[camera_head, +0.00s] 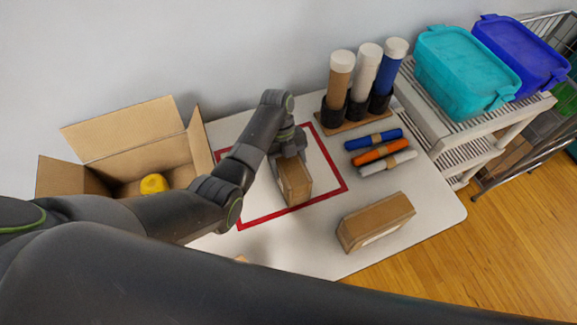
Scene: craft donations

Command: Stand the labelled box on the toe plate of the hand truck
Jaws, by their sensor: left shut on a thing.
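My left gripper (289,150) points down and is shut on a small brown cardboard box (297,186). That box is at the right part of a red taped square on the white table; I cannot tell whether it touches the table. No label shows on its visible sides. A second brown box (376,222) lies at the table's front right, with a pale label partly showing low on its front side. I cannot make out a hand truck or its toe plate. My right gripper is not in view.
An open carton (130,131) with a yellow thing (154,184) stands at left. Capped tubes (362,75) in a holder and rolled bundles (380,151) are on the table (320,249). A white rack (437,110) carries teal (462,75) and blue bins (520,50). Wooden floor is clear at lower right.

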